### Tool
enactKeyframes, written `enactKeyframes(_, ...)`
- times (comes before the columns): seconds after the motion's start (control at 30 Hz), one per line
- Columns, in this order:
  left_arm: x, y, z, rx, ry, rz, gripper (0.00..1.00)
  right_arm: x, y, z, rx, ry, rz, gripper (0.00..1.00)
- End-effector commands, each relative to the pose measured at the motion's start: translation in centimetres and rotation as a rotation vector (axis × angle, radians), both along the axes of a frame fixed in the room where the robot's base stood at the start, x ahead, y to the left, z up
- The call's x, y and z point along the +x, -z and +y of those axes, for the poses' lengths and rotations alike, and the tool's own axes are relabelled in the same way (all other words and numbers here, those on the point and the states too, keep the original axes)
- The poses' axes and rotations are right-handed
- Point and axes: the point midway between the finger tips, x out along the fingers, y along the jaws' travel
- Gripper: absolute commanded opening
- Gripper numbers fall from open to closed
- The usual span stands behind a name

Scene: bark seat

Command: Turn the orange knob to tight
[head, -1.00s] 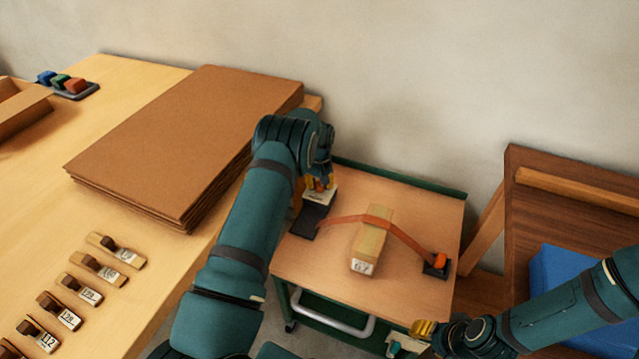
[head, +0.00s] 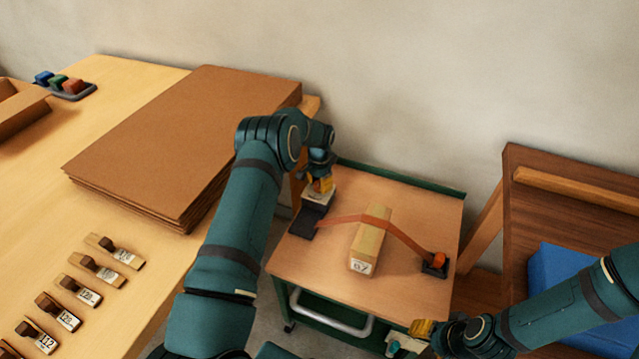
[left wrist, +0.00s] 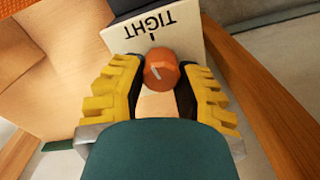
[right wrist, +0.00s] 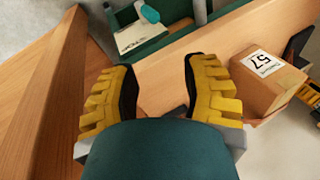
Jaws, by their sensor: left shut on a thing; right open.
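The orange knob (left wrist: 161,70) sits between my left gripper's (left wrist: 160,95) yellow fingers, which are shut on it. A short white line on the knob's face lies toward its lower left in the left wrist view. The white plate (left wrist: 185,40) beside it reads TIGHT, upside down there, with a black tick near the knob. The line does not point at the tick. In the head view my left gripper (head: 321,186) hides the knob, at the cart's back left. My right gripper (head: 423,329) is open and empty by the cart's front right corner.
A dark base (head: 306,223) holds an orange strap (head: 345,218), which crosses a wooden block (head: 366,250) to a black buckle (head: 434,267). A teal knob (right wrist: 149,13) is on the cart's front. Stacked brown sheets (head: 190,140) lie on the left bench.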

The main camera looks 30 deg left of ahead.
Motion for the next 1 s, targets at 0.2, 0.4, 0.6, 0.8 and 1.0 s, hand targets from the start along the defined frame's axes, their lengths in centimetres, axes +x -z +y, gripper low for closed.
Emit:
enactKeyframes(0.2,-0.24,0.28,-0.13,-0.002,0.099,0.007,0.00,0.00,0.02,0.00,0.000,0.000,0.000,0.46)
enactKeyframes(0.4,-0.25,0.29,-0.17,-0.003,0.142,0.007,0.00,0.00,0.02,0.01,0.000,0.000,0.000,0.46)
enactKeyframes(0.6,-0.27,0.30,-0.18,-0.003,0.152,0.007,0.00,0.00,0.02,0.00,0.000,0.000,0.000,0.46)
enactKeyframes(0.8,-0.27,0.30,-0.18,-0.003,0.152,0.007,0.00,0.00,0.02,0.00,0.000,0.000,0.000,0.46)
enactKeyframes(1.0,-0.22,0.26,-0.14,-0.002,0.151,0.007,0.65,0.00,0.02,0.00,0.000,0.000,0.000,0.46)
